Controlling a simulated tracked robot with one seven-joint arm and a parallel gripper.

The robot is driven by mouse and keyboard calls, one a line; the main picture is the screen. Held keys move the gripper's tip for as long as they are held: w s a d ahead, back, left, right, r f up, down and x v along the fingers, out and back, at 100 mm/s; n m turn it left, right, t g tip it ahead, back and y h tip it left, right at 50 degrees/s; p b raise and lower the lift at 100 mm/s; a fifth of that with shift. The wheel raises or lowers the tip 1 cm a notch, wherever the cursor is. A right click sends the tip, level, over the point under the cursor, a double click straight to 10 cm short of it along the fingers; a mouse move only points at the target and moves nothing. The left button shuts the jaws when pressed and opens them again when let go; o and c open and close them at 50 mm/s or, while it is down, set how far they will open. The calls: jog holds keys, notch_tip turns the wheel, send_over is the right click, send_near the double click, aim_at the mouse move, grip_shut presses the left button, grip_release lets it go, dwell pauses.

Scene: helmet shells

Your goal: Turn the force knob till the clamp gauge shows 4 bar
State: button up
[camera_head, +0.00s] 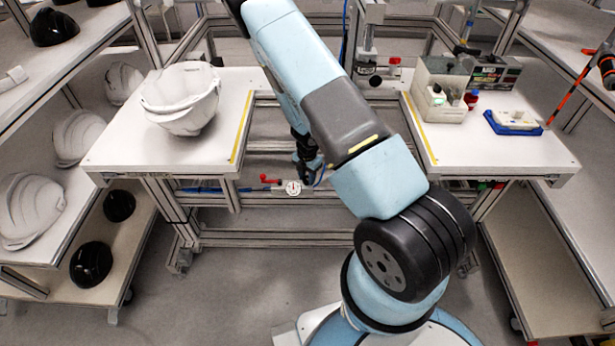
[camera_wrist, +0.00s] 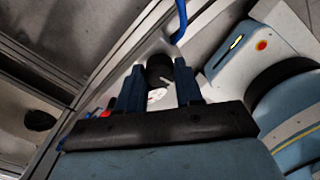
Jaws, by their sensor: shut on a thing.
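The black force knob (camera_wrist: 159,67) is between the two blue fingers of my gripper (camera_wrist: 158,74) in the wrist view. My gripper is shut on it. The white clamp gauge (camera_head: 293,188) is on the rail between the two tables in the head view, just left of and below my gripper (camera_head: 309,178). The gauge also shows in part between the fingers in the wrist view (camera_wrist: 156,95). Its dial is too small in both views to read its value. In the head view I cannot make out the knob at my gripper.
A red lever (camera_head: 270,180) sits left of the gauge, with a blue hose (camera_head: 205,189) further left. A white helmet shell (camera_head: 182,97) stands on the left table (camera_head: 115,151). A grey box (camera_head: 440,90) and a blue tray (camera_head: 513,123) stand on the right table.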

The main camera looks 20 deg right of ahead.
aim_at(307, 178)
jog(key=shift+m, duration=1.1)
jog(key=o, duration=0.8)
jog(key=shift+c, duration=0.2)
jog(key=shift+r, duration=3.7)
